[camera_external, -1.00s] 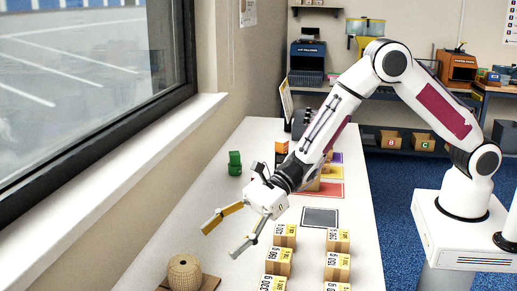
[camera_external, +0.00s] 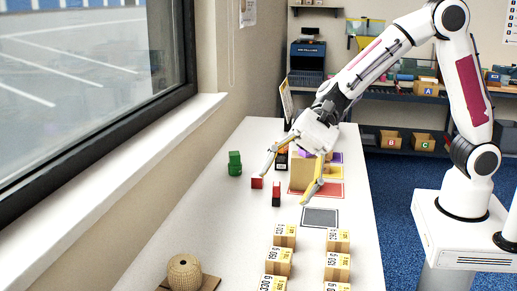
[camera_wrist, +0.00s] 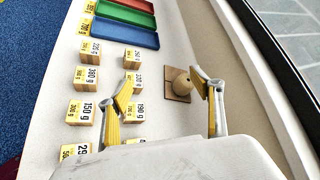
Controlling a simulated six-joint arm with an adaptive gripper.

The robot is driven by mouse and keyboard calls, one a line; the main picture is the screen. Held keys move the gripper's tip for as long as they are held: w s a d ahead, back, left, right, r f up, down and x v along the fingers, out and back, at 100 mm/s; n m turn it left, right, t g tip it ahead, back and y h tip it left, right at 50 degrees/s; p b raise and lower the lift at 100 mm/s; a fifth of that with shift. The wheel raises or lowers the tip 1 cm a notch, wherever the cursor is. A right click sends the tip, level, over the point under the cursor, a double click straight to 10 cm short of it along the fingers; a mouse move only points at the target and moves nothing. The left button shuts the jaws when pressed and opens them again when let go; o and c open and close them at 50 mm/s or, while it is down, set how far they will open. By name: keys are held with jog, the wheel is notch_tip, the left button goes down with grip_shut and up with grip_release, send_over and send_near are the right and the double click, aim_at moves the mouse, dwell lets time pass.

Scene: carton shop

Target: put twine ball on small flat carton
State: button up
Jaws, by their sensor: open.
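The twine ball (camera_external: 184,272) is a tan, ribbed ball at the near left of the table. It appears to rest on a brown flat carton (camera_external: 209,284), which shows mostly to its right. In the wrist view the ball (camera_wrist: 183,84) overlaps the flat carton (camera_wrist: 174,76), whose left part shows bare. My gripper (camera_external: 285,190) is open and empty, raised above the table well beyond the ball. In the wrist view its spread fingers (camera_wrist: 164,92) appear on either side of open space, with the left finger overlapping labelled boxes.
Two rows of labelled weight boxes (camera_external: 337,267) stand at the near right. Green blocks (camera_external: 235,164), small red blocks (camera_external: 257,183) and a larger brown box (camera_external: 302,174) stand farther back. Coloured trays (camera_wrist: 124,28) show in the wrist view. The left middle of the table is clear.

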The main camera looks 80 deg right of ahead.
jog(key=s+d+r+n+g+h, duration=0.1)
jog(key=s+d+r+n+h, duration=0.1)
jog(key=s+d+n, duration=0.4)
jog(key=s+d+r+n+h, duration=0.2)
jog(key=s+d, duration=0.2)
jog(key=s, duration=0.5)
jog(key=s+d+n+t+h, duration=0.1)
jog(key=s+d+n+h, duration=0.2)
jog(key=s+d, duration=0.3)
jog(key=s+d+n+t+h, duration=0.1)
jog(key=s+d+n+h, duration=0.2)
jog(key=s+d, duration=0.4)
jog(key=d+h, duration=0.1)
jog(key=d, duration=0.4)
jog(key=shift+d+f, duration=0.25)
